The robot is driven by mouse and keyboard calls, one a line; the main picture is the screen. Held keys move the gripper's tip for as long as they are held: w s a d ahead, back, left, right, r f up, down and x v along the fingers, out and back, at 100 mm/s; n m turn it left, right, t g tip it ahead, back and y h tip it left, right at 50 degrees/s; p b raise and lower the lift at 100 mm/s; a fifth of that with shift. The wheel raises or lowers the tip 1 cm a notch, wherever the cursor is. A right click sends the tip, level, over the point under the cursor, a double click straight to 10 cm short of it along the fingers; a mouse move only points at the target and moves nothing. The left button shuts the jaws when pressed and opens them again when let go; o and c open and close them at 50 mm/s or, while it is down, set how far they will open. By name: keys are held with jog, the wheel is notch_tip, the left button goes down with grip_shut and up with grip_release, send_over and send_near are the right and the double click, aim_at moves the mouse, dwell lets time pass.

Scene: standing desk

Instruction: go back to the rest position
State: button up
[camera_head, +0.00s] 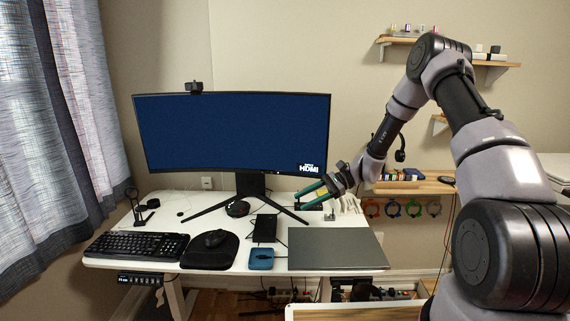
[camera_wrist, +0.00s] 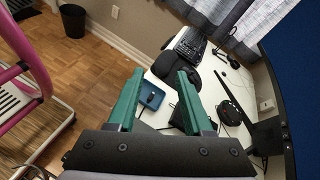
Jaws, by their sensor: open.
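My gripper (camera_head: 312,194) is at the right side of the white standing desk (camera_head: 150,228), in front of the lower right part of the monitor. Its green fingers point left, above the desktop. In the wrist view my gripper (camera_wrist: 158,98) shows two green fingers spread apart with nothing between them. The desk surface (camera_wrist: 166,142) lies beyond and below the fingers. A closed grey laptop (camera_head: 335,250) lies flat at the desk's right front, below my gripper.
A curved monitor (camera_head: 230,132) fills the desk's back. A keyboard (camera_head: 137,245), a mouse on a black mat (camera_head: 212,248), a blue box (camera_head: 261,258) and a black box (camera_head: 265,228) lie on the desk. Wall shelves (camera_head: 415,187) are at right.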

jog(key=s+d+r+n+t+h, duration=0.1)
jog(key=s+d+r+n+h, duration=0.2)
jog(key=r, duration=0.5)
jog(key=s+d+r+t+h, duration=0.2)
jog(key=s+d+r, duration=0.15)
jog(key=r, duration=0.35)
jog(key=s+d+r+n+t+h, duration=0.1)
jog(key=s+d+r+n+h, duration=0.2)
jog(key=r, duration=0.5)
jog(key=s+d+r+t+h, duration=0.1)
jog(key=s+d+r+t, duration=0.1)
jog(key=s, duration=0.3)
jog(key=s+d+r+t+h, duration=0.1)
jog(key=s+d+r+t, duration=0.1)
jog(key=s, duration=0.4)
jog(key=s+d+r+n+t+h, duration=0.1)
jog(key=s+d+r+t, duration=0.1)
jog(key=s+d+r, duration=0.2)
jog(key=shift+s+d+r+t, duration=0.25)
jog(key=shift+s+r+t, duration=0.15)
jog(key=shift+s+r, duration=0.55)
jog(key=shift+w+r, duration=0.15)
jog(key=shift+w, duration=0.05)
